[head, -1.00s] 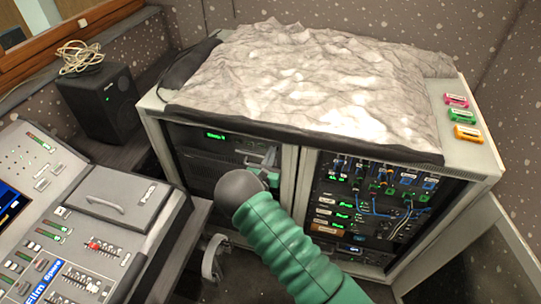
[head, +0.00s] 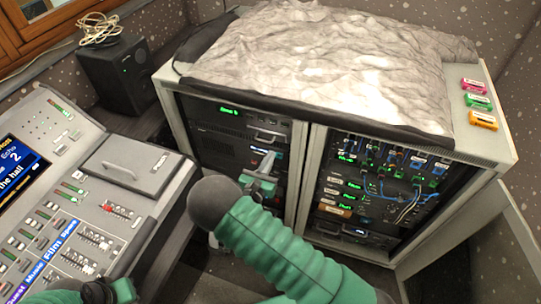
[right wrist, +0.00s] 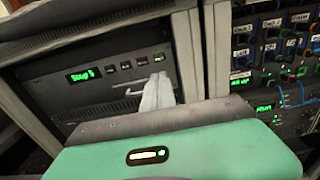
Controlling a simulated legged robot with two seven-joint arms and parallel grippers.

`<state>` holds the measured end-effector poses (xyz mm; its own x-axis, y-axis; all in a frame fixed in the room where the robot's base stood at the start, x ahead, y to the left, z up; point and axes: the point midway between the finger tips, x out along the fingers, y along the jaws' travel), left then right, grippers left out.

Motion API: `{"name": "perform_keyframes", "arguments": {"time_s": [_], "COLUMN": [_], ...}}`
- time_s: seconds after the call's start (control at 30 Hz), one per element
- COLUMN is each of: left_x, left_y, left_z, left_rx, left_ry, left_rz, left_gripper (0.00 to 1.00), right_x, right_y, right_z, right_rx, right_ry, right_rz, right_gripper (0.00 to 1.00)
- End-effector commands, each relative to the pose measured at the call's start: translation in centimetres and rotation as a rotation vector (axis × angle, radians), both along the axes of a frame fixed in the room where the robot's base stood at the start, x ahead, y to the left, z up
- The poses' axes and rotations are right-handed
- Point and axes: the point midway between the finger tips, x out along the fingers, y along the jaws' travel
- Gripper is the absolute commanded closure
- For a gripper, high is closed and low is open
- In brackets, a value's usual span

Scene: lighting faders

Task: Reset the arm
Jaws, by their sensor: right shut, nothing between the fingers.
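My right gripper (head: 266,163) is shut and empty in front of the left half of the equipment rack. In the right wrist view its pale fingers (right wrist: 157,92) are together in front of a rack unit with a green display; I cannot tell whether they touch it. The mixing console (head: 125,228) is at the left, apart from the right gripper. Its fader rows include a red cap (head: 107,207) and several white caps. Part of my left arm shows at the bottom left over the console's near edge; its fingers cannot be made out.
The rack (head: 307,190) has a crumpled grey cover (head: 330,70) on top. Pink, green and orange labelled pieces (head: 484,119) lie at its right end. A black speaker (head: 120,78) with a coiled cable (head: 100,28) stands at the back left. Patch cables hang in the rack's right half.

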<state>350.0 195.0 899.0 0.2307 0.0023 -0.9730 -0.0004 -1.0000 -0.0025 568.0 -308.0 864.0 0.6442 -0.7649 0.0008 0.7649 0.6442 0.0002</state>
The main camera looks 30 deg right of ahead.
Motion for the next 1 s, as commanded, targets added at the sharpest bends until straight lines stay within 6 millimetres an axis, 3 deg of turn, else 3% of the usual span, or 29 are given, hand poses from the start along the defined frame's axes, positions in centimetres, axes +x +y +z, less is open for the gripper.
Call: {"name": "perform_keyframes", "arguments": {"time_s": [0.57,0.67,0.77,0.83,0.9,1.0], "left_x": [0.0,0.0,0.0,0.0,0.0,0.0], "left_y": [0.0,0.0,0.0,0.0,0.0,0.0], "left_z": [0.0,0.2,0.7,1.2,1.7,2.3], "left_rx": [0.000,0.000,0.000,0.000,0.000,0.000], "left_ry": [0.000,0.000,0.000,0.000,0.000,0.000], "left_rz": [0.000,0.000,0.000,0.000,0.000,0.000], "left_gripper": [1.00,1.00,1.00,1.00,1.00,1.00], "right_x": [-0.1,-1.5,-6.6,-12.3,-17.7,-22.5], "right_y": [-0.1,-1.6,-4.6,-5.7,-4.3,0.6], "right_z": [0.0,0.6,1.4,1.3,0.9,0.9], "right_rx": [0.002,0.060,0.251,0.482,0.744,1.129], "right_ry": [0.001,-0.006,-0.035,-0.083,-0.156,-0.309], "right_rz": [-0.004,-0.087,-0.330,-0.580,-0.821,-1.113], "right_gripper": [1.00,1.00,1.00,1.00,1.00,1.00]}}
